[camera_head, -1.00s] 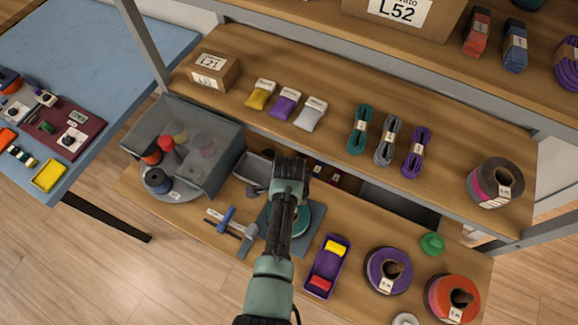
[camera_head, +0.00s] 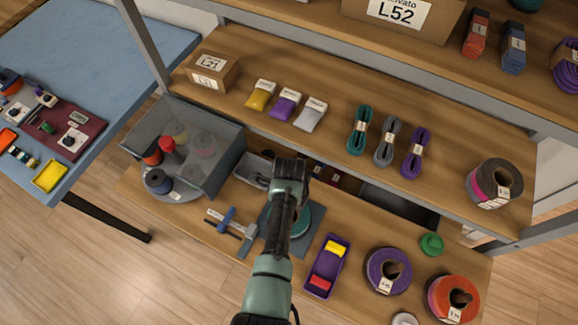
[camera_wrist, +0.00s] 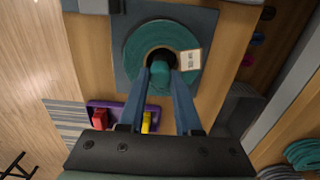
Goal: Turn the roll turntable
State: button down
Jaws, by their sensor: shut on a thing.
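The roll turntable, a round grey plate (camera_head: 182,196), stands at the left of the lower shelf, partly under a clear grey cover (camera_head: 215,135). Several rolls stand on it, including a blue roll (camera_head: 158,181), and a red knob (camera_head: 168,146) shows among them. In the head view my arm hides much of the teal roll (camera_head: 304,222).
A blue clamp-like tool (camera_head: 227,217) lies left of the square plate. A purple tray (camera_head: 318,268) with yellow and red pieces is to its right, then a purple spool (camera_head: 376,270) and an orange spool (camera_head: 440,296). The upper shelf (camera_head: 330,92) overhangs behind.

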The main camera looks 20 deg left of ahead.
dwell(0.5)
jog(key=c, duration=0.6)
grip_release()
notch_tip(320, 180, up, 13)
jog(key=shift+b, duration=0.4)
